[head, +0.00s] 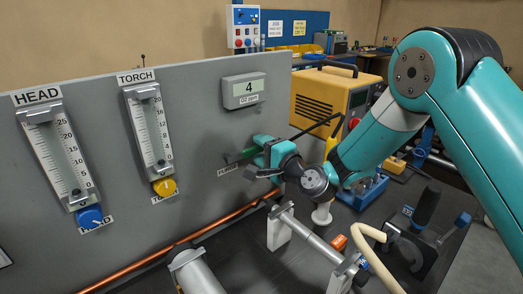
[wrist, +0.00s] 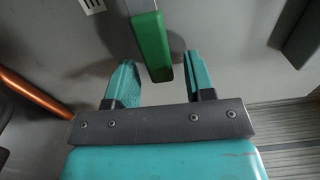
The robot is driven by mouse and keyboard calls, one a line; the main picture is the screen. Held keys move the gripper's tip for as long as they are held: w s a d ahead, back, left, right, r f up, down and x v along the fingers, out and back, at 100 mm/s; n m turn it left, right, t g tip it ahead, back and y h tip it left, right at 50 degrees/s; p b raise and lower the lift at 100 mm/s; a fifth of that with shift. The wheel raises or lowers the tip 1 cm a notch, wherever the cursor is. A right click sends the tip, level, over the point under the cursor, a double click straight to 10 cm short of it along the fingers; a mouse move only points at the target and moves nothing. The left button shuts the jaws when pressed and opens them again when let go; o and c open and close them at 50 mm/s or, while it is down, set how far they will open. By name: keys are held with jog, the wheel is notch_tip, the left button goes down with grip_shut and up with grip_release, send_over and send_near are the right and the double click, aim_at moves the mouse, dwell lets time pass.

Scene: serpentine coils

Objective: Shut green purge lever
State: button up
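The green purge lever (head: 240,155) sticks out from the grey panel above a label reading PURGE. In the wrist view the green lever (wrist: 152,48) comes down from the top, its free end between my two fingertips with a gap on each side. In the wrist view my gripper (wrist: 160,66) is open and holds nothing. I cannot tell how deep the lever sits between the fingers.
The grey panel (head: 200,110) carries a HEAD gauge (head: 60,155) with a blue knob, a TORCH gauge (head: 150,130) with a yellow knob, and a display (head: 244,90) reading 4. A copper pipe (head: 180,250) runs along its foot. A yellow machine (head: 325,100) stands behind.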

jog(key=b+v, duration=1.2)
jog(key=v, duration=0.5)
jog(key=shift+s, duration=0.25)
jog(key=shift+d, duration=0.1)
